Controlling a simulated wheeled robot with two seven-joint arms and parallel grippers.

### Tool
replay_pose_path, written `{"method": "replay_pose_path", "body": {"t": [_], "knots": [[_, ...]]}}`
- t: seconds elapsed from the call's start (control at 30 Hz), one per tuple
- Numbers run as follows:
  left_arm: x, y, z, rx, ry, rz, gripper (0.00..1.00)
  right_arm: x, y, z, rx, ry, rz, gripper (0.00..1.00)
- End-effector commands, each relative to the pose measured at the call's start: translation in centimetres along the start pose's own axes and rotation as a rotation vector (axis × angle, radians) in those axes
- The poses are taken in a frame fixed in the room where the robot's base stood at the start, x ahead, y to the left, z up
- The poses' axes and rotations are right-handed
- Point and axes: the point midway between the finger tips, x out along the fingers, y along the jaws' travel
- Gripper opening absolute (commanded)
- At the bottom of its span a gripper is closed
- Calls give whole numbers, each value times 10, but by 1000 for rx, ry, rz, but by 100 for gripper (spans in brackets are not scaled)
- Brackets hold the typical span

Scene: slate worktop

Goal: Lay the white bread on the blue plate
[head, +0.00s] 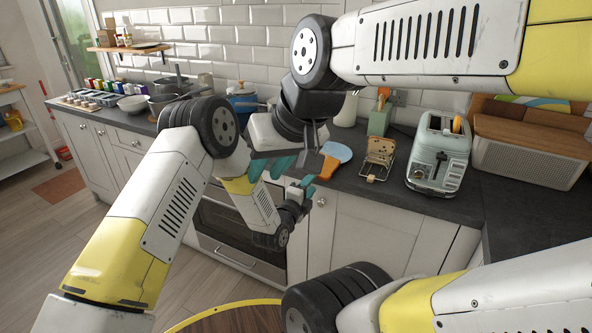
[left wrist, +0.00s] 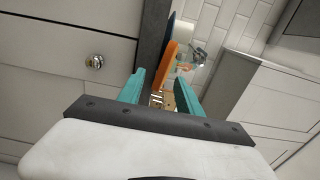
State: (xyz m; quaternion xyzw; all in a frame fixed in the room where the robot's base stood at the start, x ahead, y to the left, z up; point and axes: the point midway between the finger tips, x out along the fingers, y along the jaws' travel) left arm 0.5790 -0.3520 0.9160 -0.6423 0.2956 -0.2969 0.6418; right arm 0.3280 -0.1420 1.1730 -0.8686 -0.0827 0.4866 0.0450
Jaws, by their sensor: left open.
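A light-blue flat round thing (head: 337,151), perhaps the blue plate, lies near the counter's front edge. An orange piece (head: 328,168) shows at its lower left. A speckled tan slice (head: 381,150) stands in a wire rack to its right. Another brownish slice (head: 456,125) shows in the pale toaster (head: 438,153). I cannot tell which bread is the white one. My left gripper (head: 303,187) is open and empty in front of the counter edge; its teal fingers (left wrist: 160,95) are apart in the left wrist view. My right gripper (head: 270,168) has its teal fingers apart, with nothing between them.
A blue pot (head: 242,101) stands at the back, partly hidden by my arms. A green block (head: 380,119) stands behind the rack. A wooden-topped bread box (head: 528,153) is at the right. Bowls and jars line the left counter. Cabinet fronts drop below the edge.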

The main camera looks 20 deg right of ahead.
Motion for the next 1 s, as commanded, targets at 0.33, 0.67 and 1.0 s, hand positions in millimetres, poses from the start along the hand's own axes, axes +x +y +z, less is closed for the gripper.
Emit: {"method": "replay_pose_path", "body": {"t": [0.33,0.67,1.0], "knots": [[35,0,0,0,0,1,42,0,0,0,0,0,0,28],[39,1,0,0,0,2,42,0,0,0,0,0,0,28],[38,1,0,0,0,2,13,0,0,0,0,0,0,28]]}}
